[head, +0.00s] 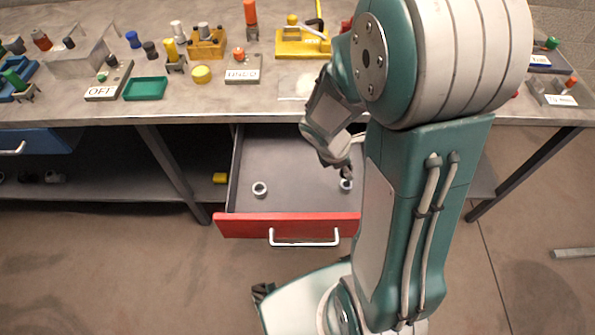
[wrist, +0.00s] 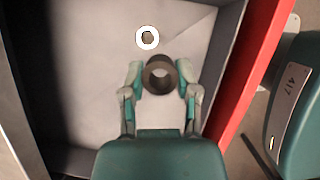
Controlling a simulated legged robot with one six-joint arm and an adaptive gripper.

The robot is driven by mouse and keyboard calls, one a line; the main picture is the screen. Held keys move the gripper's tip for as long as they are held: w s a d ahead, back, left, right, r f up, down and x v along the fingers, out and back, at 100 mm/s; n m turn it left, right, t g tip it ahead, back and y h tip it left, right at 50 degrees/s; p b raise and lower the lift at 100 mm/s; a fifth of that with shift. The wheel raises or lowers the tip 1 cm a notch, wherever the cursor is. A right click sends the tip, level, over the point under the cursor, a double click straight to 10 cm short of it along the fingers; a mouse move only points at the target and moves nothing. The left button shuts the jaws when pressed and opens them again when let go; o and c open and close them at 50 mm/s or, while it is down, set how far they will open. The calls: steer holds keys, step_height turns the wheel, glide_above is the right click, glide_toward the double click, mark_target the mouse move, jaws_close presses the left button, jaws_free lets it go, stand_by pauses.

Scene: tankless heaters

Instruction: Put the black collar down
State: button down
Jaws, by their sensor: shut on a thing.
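The black collar (wrist: 159,74), a dark, thick ring with an open centre, is between the two teal and grey fingertips in the wrist view. My gripper (wrist: 160,80) is shut on it, one finger against each side. In the head view my gripper (head: 340,166) points down into the open red-fronted drawer (head: 245,222), over its right part. The collar is hard to make out there. How far it is above the drawer floor I cannot tell.
A white ring (wrist: 147,37) lies in the drawer close beyond the collar. Another pale ring (head: 260,188) lies in the drawer's left part. The drawer floor (head: 298,162) between is clear. The workbench (head: 200,104) with several parts and fixtures overhangs the drawer's back.

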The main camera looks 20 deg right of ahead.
steer(key=w+a+f, duration=0.3)
steer(key=a+f, duration=0.1)
steer(key=a, duration=0.2)
glide_above(303, 190)
steer(key=a, duration=0.1)
step_height(303, 190, down, 5)
steer(key=shift+r, duration=0.15)
steer(key=shift+w+f, duration=0.1)
steer(key=shift+f, duration=1.6)
steer(key=shift+f, duration=0.15)
steer(key=shift+c, duration=1.8)
jaws_free()
